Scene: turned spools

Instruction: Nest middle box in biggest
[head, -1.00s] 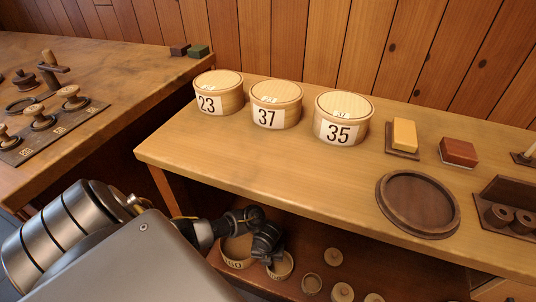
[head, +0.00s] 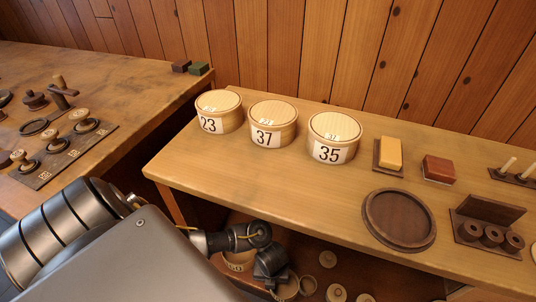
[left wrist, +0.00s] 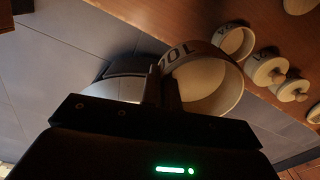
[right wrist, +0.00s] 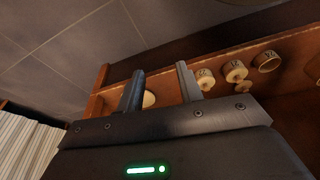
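My left gripper (left wrist: 162,88) is closed over the wall of the middle box (left wrist: 205,88), a pale round open box with a dark label. One finger is on each side of the wall. In the head view the middle box (head: 286,289) is partly hidden under my left gripper (head: 272,268), at the front of the lower shelf. The biggest box (head: 238,262) stands on that shelf, left of the gripper and partly hidden by my arm. My right gripper (right wrist: 161,88) is open and empty; it is not in the head view.
The smallest open box (head: 307,285) and several knobbed lids (head: 328,259) are on the shelf to the right. The tabletop (head: 290,185) overhangs it and carries numbered lidded boxes (head: 331,138) and a round dark tray (head: 399,219).

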